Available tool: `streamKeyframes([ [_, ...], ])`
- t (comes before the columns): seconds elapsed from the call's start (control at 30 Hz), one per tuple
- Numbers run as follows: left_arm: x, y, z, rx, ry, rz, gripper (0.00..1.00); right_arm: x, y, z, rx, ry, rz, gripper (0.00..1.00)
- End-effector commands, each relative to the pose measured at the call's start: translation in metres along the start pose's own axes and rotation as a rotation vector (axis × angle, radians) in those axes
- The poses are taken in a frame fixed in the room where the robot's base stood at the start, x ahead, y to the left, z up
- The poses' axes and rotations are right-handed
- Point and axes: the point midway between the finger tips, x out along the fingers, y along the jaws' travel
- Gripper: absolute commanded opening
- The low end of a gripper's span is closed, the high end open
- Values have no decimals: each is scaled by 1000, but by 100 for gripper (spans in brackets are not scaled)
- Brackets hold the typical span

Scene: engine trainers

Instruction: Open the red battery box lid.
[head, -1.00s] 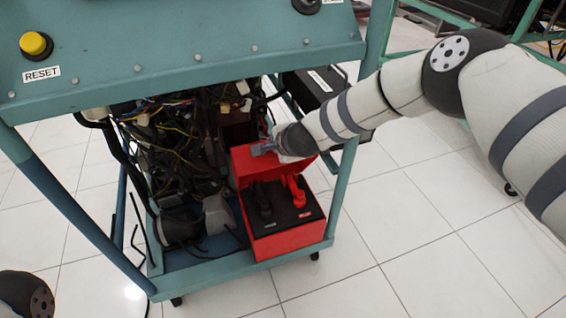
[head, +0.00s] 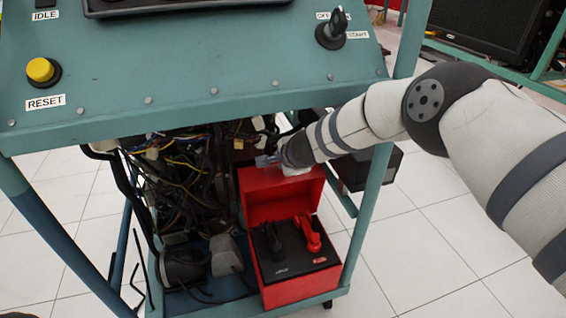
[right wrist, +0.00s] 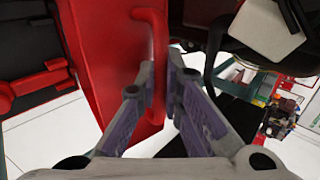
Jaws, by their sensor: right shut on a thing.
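The red battery box (head: 302,287) stands on the cart's lower shelf. Its red lid (head: 283,200) stands raised at the back of the box, showing its inner face. The battery's black top, with one black and one red terminal clamp, is exposed. My right gripper (head: 265,161) is at the lid's top edge. In the right wrist view, the right gripper (right wrist: 163,82) is shut on the red lid (right wrist: 105,50), by its bar-like red handle (right wrist: 150,45); the fingers partly hide the contact. My left gripper is out of view.
The cart's teal control panel (head: 190,85) overhangs the box and the right gripper. Tangled wiring (head: 185,180) lies left of the lid. A teal cart post (head: 367,215) stands close to the box's right, near my right arm. White floor is clear to the right.

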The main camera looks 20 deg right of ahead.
Motion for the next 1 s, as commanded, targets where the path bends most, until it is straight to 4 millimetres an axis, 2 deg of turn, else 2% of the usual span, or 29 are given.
streamKeyframes([
  [0.17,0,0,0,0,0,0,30,0,0,-1,-4,2,-1,0],
  [0.2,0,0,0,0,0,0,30,0,0,-1,-4,2,-1,15],
  [0.23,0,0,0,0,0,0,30,0,0,-1,-3,2,0,17],
  [0.57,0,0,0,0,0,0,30,-3,0,-1,0,2,2,17],
  [0.67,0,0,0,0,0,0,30,-17,0,-2,0,2,4,17],
  [1.0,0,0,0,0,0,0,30,-99,-1,0,-1,-1,-3,17],
])
